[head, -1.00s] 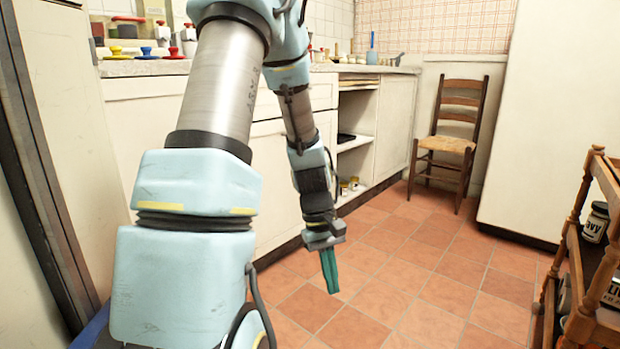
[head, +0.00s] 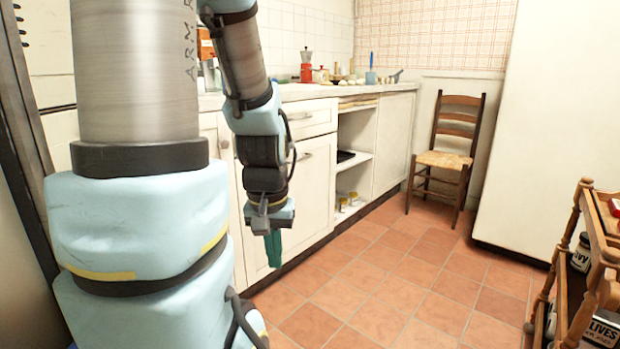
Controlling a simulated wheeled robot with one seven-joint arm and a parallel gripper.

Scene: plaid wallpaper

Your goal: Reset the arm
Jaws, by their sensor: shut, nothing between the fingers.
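My arm fills the left of the head view, with its large blue and grey links close to the camera. The forearm hangs down in front of the white kitchen cabinets. My gripper (head: 273,249) points straight down, with its green fingers together and nothing between them. It is in the air above the tiled floor, beside the cabinet fronts. Part of the upper arm is cut off by the top of the picture.
A wooden chair (head: 447,150) stands at the back. A wooden trolley (head: 583,262) with jars and tins is at the right. The tiled floor (head: 420,275) between is clear.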

